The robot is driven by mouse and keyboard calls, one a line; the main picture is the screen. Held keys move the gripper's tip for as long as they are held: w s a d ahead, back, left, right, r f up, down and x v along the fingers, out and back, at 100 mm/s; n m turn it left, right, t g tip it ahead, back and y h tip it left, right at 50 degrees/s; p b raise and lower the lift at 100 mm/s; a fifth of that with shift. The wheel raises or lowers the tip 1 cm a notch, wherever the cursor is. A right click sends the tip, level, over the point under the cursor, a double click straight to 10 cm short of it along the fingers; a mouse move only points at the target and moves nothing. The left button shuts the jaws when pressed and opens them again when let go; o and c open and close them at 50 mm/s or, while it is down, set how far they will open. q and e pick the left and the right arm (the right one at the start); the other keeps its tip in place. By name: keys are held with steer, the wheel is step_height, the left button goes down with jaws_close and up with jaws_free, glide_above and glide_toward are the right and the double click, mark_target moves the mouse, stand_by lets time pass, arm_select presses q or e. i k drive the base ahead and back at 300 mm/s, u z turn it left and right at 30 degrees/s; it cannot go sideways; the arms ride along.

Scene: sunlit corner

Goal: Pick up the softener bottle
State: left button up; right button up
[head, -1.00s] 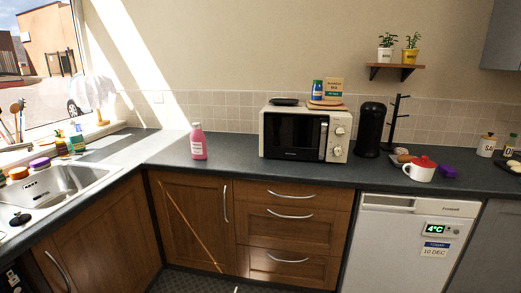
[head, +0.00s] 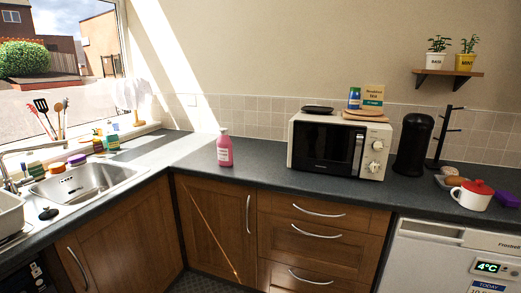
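The softener bottle (head: 225,149) is pink with a paler pink cap and a white label. It stands upright on the dark countertop (head: 255,165), near the corner and left of the microwave. Nothing covers it. Neither of my grippers shows in the head view.
The counter around the bottle is clear.

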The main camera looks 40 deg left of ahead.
mark_target(225, 151)
steer(key=z, duration=0.3)
steer(key=i, duration=0.95)
steer(key=u, duration=0.05)
